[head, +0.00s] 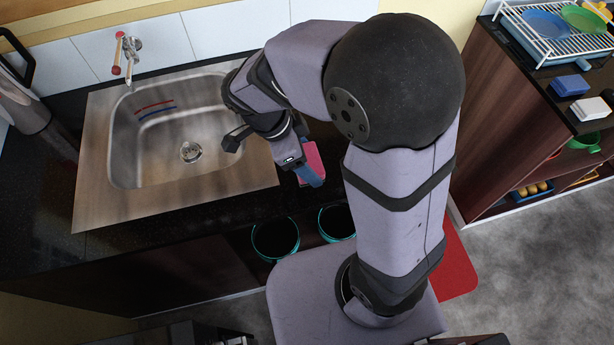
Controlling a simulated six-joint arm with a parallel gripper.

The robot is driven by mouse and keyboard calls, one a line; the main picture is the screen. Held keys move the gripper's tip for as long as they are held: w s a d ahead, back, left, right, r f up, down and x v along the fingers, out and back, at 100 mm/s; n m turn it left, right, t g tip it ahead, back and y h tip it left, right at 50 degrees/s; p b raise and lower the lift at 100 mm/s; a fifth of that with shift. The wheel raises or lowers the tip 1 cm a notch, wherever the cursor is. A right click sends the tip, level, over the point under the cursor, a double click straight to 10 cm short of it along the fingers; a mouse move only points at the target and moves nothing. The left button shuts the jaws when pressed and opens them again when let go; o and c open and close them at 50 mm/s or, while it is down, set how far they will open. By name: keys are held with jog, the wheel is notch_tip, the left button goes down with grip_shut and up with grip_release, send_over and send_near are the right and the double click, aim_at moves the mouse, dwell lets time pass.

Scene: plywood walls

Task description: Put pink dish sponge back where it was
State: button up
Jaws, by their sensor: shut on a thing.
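The pink dish sponge (315,155) is in the head view, just right of the sink, over the dark counter. My gripper (309,172) is shut on it, reaching down at the counter's front right part. Part of the sponge is hidden behind my gripper and wrist. A bluish piece shows at the lower end, by the fingertips; I cannot tell whether it belongs to the gripper or to another thing. I cannot tell whether the sponge touches the counter.
The steel sink (95,180) with its tap (129,55) lies left of my gripper. Two dark, teal-rimmed bins (275,240) stand below the counter front. At the right, a dark cabinet (500,110) bears a dish rack (560,45) and small blue and white blocks.

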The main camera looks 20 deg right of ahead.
jog(key=shift+f+p, duration=0.6)
jog(key=shift+f, duration=3.3)
jog(key=shift+f+b, duration=0.25)
jog(key=shift+b, duration=0.05)
jog(key=o, duration=1.1)
jog(key=shift+r, duration=0.1)
jog(key=shift+r+p, duration=0.15)
jog(key=shift+p, duration=0.15)
